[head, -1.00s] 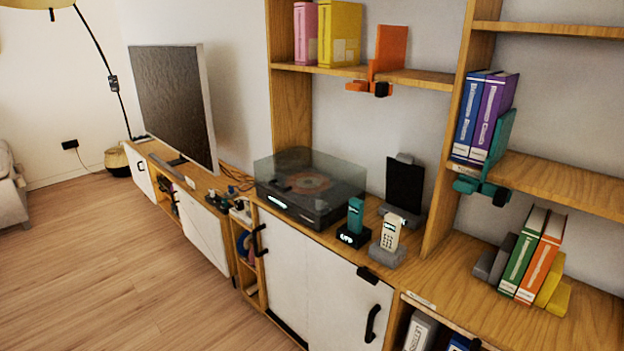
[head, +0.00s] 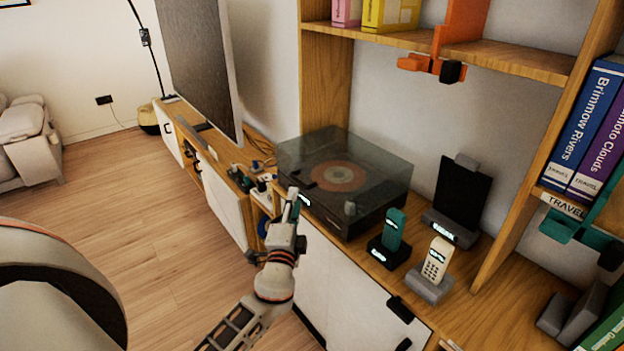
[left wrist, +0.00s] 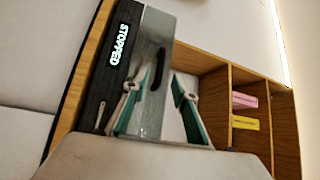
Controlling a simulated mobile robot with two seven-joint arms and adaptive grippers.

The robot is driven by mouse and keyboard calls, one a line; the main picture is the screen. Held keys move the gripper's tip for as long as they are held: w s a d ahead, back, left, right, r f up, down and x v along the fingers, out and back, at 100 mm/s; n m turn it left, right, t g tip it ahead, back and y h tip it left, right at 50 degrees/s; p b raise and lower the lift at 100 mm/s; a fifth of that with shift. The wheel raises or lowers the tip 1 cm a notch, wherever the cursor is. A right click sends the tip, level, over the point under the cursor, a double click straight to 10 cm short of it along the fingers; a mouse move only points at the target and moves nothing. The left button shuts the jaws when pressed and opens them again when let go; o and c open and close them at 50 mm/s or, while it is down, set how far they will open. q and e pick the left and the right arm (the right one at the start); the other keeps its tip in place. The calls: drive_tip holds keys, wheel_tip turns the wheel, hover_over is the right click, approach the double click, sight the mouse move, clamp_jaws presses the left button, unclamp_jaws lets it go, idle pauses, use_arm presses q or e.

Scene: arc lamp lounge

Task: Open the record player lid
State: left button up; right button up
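The record player (head: 370,218) is a black box on the wooden cabinet, with a clear smoky lid (head: 388,168) that is down over an orange-centred disc. In the left wrist view its dark front (left wrist: 121,75) shows a lit display reading "STOPPED", and a dark elongated shape, perhaps a handle, shows by the lid (left wrist: 155,30). My left gripper (head: 293,198) is near the player's front left corner. In the left wrist view its teal fingers (left wrist: 161,82) are spread apart with nothing clearly between them. Whether it touches the lid I cannot tell. My right gripper is not in view.
A teal handset (head: 394,233), a cream phone (head: 437,258) and a dark upright panel (head: 460,195) stand right of the player. A shelf with an orange bookend (head: 462,22) is above. Small items (head: 262,182) lie left of the player. The floor at left is clear.

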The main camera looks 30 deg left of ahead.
use_arm(q)
drive_tip(key=p+x, duration=0.1)
drive_tip(key=x, duration=0.6)
drive_tip(key=shift+a+r, duration=0.1)
clamp_jaws()
